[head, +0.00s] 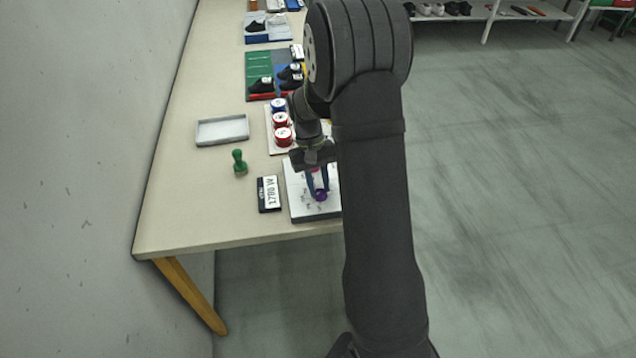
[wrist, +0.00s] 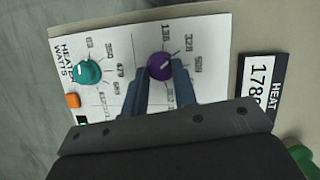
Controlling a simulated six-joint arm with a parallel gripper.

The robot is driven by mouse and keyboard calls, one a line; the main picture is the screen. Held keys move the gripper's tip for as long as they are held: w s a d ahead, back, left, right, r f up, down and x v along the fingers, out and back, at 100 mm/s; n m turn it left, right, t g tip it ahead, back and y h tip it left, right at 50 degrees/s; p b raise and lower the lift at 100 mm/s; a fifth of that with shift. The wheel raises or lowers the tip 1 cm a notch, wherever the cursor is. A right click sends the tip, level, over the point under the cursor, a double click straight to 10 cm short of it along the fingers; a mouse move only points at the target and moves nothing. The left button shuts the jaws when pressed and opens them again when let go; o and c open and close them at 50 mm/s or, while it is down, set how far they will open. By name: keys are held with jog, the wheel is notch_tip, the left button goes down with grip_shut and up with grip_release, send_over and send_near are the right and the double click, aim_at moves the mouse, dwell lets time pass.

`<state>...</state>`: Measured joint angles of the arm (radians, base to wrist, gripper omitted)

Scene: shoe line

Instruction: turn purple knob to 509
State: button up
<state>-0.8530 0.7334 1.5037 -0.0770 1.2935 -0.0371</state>
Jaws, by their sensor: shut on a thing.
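The purple knob (wrist: 159,65) sits on a white panel (wrist: 120,45) with printed numbers around it. It also shows in the head view (head: 320,196), low on the panel. Its pale pointer mark seems to face up and right in the wrist view, toward the numbers on that side; the exact reading is too small to tell. My gripper (wrist: 163,74) has its two blue-grey fingers shut on the knob, one on each side. In the head view my gripper (head: 318,184) reaches down onto the panel. My fingers hide some of the lower numbers.
A teal knob (wrist: 88,73) and an orange button (wrist: 72,100) are on the same panel. A sign reading 1780 W (head: 269,194) lies beside it. A green stamp-like object (head: 240,163), a shallow tray (head: 222,131) and red-and-white round containers (head: 283,137) stand nearby.

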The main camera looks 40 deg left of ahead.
jog(key=m, duration=0.2)
jog(key=m+g+y, duration=0.1)
jog(key=m, duration=0.1)
jog(key=m+g+y, duration=0.1)
jog(key=m, duration=0.1)
jog(key=shift+w+d+m, duration=0.25)
jog(key=shift+m, duration=0.15)
dwell(0.4)
jog(key=o, duration=1)
jog(key=shift+r, duration=0.1)
jog(key=v, duration=1.7)
jog(key=shift+d+r, duration=0.1)
jog(key=shift+r, duration=0.05)
